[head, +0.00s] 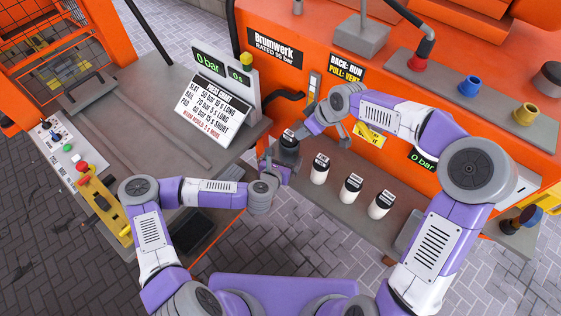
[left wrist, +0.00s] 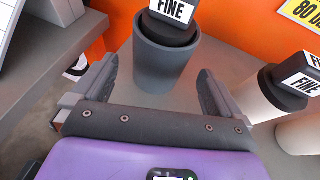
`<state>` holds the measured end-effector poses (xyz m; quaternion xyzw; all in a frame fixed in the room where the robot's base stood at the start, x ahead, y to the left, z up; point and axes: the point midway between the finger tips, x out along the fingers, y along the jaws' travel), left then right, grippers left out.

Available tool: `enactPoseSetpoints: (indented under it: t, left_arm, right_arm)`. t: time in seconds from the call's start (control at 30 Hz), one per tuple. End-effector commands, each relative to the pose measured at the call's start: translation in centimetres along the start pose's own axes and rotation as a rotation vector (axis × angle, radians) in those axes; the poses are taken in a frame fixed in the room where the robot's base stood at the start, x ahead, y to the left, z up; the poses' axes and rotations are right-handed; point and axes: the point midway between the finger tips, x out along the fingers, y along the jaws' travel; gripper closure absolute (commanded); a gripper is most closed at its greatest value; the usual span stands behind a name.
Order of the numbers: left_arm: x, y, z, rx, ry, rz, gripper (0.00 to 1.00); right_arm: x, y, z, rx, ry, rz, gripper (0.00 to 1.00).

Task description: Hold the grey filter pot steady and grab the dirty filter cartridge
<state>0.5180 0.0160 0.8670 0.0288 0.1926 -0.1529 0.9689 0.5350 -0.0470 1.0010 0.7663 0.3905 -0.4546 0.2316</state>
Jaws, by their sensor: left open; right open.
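The grey filter pot (head: 287,158) stands on the grey ledge of the orange machine. In the left wrist view the pot (left wrist: 166,66) is upright between my open left fingers, with gaps on both sides. A dark-capped cartridge labelled FINE (left wrist: 172,22) sits in its mouth; the cap also shows in the head view (head: 289,140). Most of the cartridge is hidden inside the pot. My left gripper (head: 275,170) is open at the pot's near side. My right gripper (head: 300,131) is open, just above and beside the cartridge's cap; its fingers are small and partly hidden.
Several white cartridges with dark FINE caps (head: 320,168) stand in a row right of the pot, the nearest close to it. The orange machine panel (head: 300,60) rises behind the ledge.

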Motion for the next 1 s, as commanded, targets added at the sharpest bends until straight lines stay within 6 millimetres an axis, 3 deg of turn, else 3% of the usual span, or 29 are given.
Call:
enactPoseSetpoints:
  t: [0.3,0.67,1.0]
  left_arm:
    - [3.5,0.0,0.0,0.002,0.0,0.001,0.0]
    - [3.9,0.0,0.0,0.004,0.001,-0.001,0.02]
    - [3.9,0.0,0.0,0.004,0.001,-0.001,0.54]
  right_arm:
    - [0.0,0.0,0.0,0.0,0.0,0.0,0.57]
    - [0.0,0.0,0.0,0.0,0.0,0.0,0.57]
    - [0.0,0.0,0.0,0.0,0.0,0.0,0.57]
